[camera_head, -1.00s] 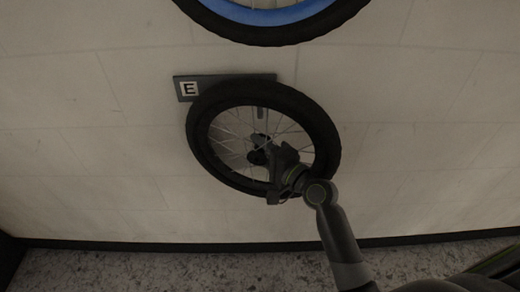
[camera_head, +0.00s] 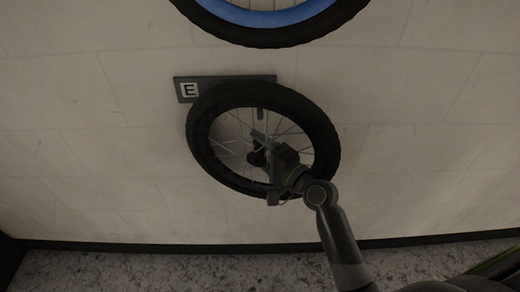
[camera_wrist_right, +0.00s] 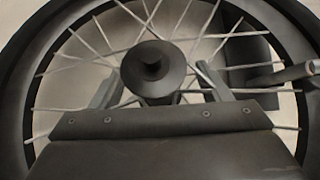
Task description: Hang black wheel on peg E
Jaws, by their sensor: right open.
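The black wheel (camera_head: 199,138) is up against the wall below the E board (camera_head: 232,84) in the head view. Peg E (camera_head: 260,114) shows as a short grey stub inside the top of the wheel's rim, among the spokes. In the wrist view the peg (camera_wrist_right: 298,73) shows at the right. My right gripper (camera_head: 262,150) is at the wheel's hub. In the wrist view the right gripper (camera_wrist_right: 158,86) has its fingers spread on either side of the black hub (camera_wrist_right: 152,68), with gaps showing. My left gripper is not in view.
A wheel with a blue rim (camera_head: 262,17) is on the wall above, cut off by the top edge. The pale wall (camera_head: 420,120) is bare to the right.

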